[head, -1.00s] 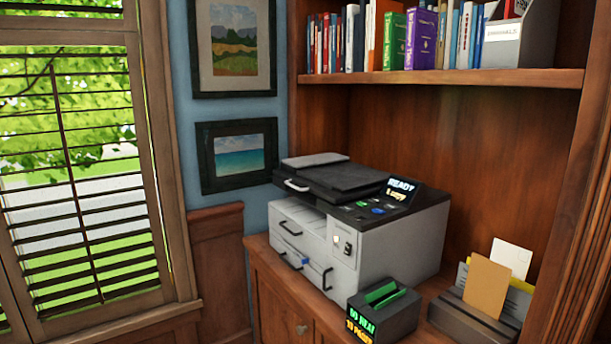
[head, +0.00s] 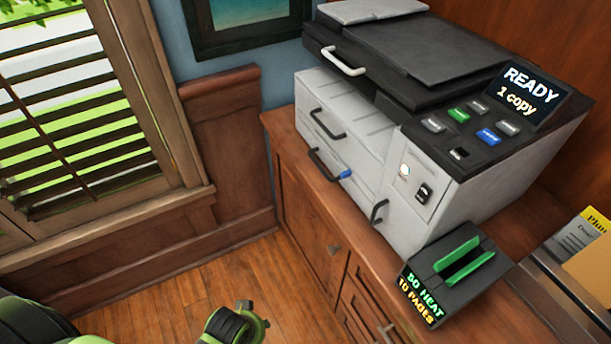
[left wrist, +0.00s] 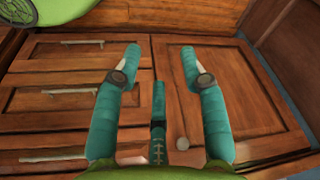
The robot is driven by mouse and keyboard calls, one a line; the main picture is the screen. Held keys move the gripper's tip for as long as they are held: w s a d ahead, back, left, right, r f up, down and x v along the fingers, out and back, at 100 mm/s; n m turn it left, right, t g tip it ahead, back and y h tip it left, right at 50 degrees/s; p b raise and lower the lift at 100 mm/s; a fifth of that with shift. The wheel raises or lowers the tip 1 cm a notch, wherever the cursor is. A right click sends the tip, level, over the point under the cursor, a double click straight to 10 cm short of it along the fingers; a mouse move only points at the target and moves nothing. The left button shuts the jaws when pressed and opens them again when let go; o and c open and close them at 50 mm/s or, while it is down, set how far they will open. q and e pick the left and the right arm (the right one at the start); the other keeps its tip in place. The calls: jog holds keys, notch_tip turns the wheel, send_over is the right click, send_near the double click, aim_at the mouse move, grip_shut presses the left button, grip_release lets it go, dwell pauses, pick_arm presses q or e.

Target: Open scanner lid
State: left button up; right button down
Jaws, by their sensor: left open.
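The scanner (head: 400,200) is a grey and black printer on the wooden cabinet top. Its black lid (head: 425,52) lies flat and shut, with a pale bar handle (head: 342,62) on its front edge. A lit display (head: 528,95) reads "READY 1 copy". In the left wrist view my left gripper (left wrist: 160,62) is open and empty, with its teal fingers spread before the wooden cabinet doors (left wrist: 185,90). It is apart from the lid. My right gripper shows in neither view.
A black box with green slots (head: 455,270) stands before the scanner's right front corner. Papers (head: 585,240) stand at the right edge. A shuttered window (head: 80,110) is at left. The wood floor (head: 190,280) before the cabinet is partly clear.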

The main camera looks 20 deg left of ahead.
pick_arm(q)
jog(key=w+r+n+t, duration=0.15)
jog(key=w+r, duration=0.25)
jog(key=r, duration=0.8)
jog(key=n+t+h, duration=0.7)
jog(key=n+t, duration=0.7)
jog(key=n, duration=0.1)
send_near(335, 60)
jog(key=f+x, duration=0.1)
jog(key=x, duration=0.3)
jog(key=p+x, duration=0.1)
jog(key=x, duration=0.1)
jog(key=r+x, duration=0.1)
jog(key=x, duration=0.2)
jog(key=shift+w+p, duration=0.15)
jog(key=shift+p, duration=0.2)
jog(key=shift+w+d, duration=0.2)
jog(key=shift+w, duration=0.3)
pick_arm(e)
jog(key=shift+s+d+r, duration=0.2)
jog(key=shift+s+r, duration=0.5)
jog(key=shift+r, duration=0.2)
pick_arm(q)
grip_shut()
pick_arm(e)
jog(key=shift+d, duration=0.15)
